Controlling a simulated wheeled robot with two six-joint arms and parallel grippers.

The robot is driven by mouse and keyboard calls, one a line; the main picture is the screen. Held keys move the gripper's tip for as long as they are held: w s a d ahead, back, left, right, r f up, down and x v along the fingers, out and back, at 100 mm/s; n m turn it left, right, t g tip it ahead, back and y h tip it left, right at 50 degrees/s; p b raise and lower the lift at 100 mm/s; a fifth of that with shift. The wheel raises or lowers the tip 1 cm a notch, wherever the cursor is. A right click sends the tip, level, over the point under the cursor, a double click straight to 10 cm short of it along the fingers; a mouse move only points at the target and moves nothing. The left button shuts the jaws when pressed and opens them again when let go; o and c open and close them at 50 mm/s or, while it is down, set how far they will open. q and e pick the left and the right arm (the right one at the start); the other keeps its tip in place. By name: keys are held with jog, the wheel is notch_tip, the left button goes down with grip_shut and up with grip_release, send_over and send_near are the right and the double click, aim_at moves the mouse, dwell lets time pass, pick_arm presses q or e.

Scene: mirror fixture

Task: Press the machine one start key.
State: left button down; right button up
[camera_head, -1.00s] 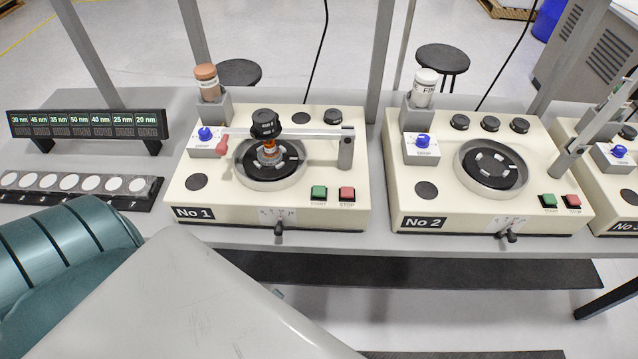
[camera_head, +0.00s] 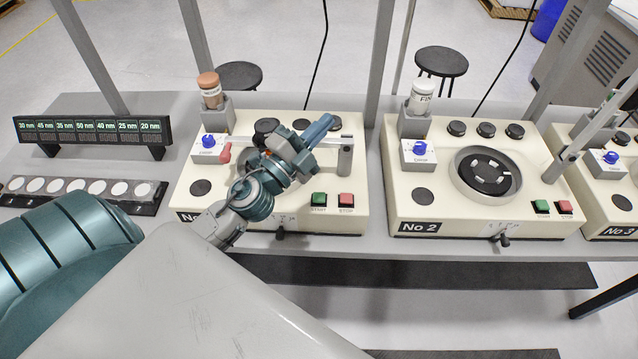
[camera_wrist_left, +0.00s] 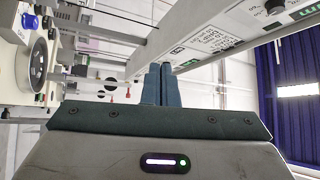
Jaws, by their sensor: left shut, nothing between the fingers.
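Machine one (camera_head: 325,178) is the cream unit at the middle left of the head view. Its green start key (camera_head: 319,199) sits at the front right of its top, just left of the red stop key (camera_head: 346,200). My left gripper (camera_head: 328,122) is shut and empty, above the back part of machine one, and points toward the upper right. It is apart from the start key. My left arm hides most of the round plate and part of the No 1 label. The shut fingers also show in the left wrist view (camera_wrist_left: 157,83). My right gripper is not in view.
Machine No 2 (camera_head: 425,208) stands to the right, with a third machine (camera_head: 598,205) at the edge. A row of white discs (camera_head: 92,187) and a size display (camera_head: 90,128) are at the left. Grey frame posts (camera_head: 380,60) rise behind. A silver arm spans machine one.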

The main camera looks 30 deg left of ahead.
pick_arm(q)
jog(key=d+m+g+h, duration=0.5)
jog(key=m+h, duration=0.3)
jog(key=m, duration=0.3)
jog(key=m+g+y, duration=0.5)
jog(key=m+g, duration=0.3)
jog(key=g, duration=0.2)
send_over(314, 197)
notch_tip(314, 197, down, 12)
jog(key=shift+r, duration=0.25)
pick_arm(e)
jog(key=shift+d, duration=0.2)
pick_arm(q)
jog(key=shift+f, duration=0.15)
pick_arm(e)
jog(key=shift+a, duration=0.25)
